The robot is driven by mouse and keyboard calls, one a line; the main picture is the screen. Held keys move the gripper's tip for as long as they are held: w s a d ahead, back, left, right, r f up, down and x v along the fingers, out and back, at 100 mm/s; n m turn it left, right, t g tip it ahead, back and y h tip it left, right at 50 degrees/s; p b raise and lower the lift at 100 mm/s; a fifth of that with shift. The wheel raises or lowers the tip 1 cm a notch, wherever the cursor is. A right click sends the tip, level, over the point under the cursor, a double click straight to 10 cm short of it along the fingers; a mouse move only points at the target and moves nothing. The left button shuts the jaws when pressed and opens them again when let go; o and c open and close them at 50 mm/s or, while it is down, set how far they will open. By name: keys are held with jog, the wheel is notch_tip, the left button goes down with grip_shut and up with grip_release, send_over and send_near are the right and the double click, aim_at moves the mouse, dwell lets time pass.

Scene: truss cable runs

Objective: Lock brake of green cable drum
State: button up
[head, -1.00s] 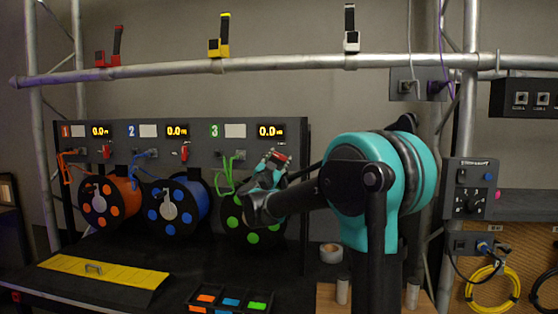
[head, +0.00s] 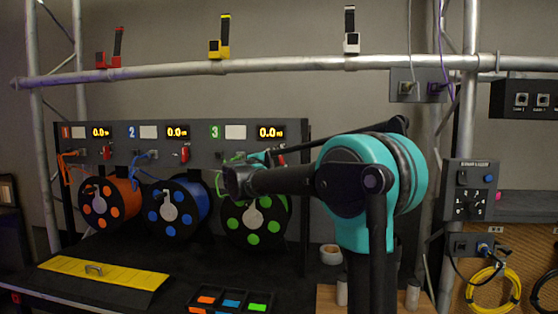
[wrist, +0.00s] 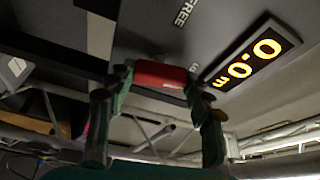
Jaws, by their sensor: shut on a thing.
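The green cable drum (head: 262,236), with green round patches, sits at the right of the three drums in the head view, below the panel section marked 3. Its red brake lever (wrist: 160,74) lies crosswise between my fingers in the wrist view, under the lettering FREE (wrist: 185,12) and beside the lit 0.0 m display (wrist: 248,62). My gripper (wrist: 158,88) is shut on this lever. In the head view my gripper (head: 268,157) is at the panel above the drum, partly hidden by my wrist. A little red shows beside it. The lever's exact setting cannot be told.
The blue drum (head: 176,222) and orange drum (head: 110,214) stand to the left, with red levers (head: 185,152) above them. Green cable (head: 222,180) hangs by my wrist. A metal truss tube (head: 290,65) crosses above. A tape roll (head: 331,254) lies on the table.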

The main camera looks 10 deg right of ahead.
jog(key=shift+m+g, duration=0.5)
jog(key=shift+m, duration=0.6)
jog(key=shift+d, duration=0.1)
jog(key=o, duration=1.1)
jog(key=shift+o, duration=0.2)
jog(key=v, duration=1.2)
jog(key=shift+r, duration=0.2)
jog(key=shift+s+d+y, duration=0.1)
jog(key=shift+s+y, duration=0.05)
jog(key=shift+y, duration=0.15)
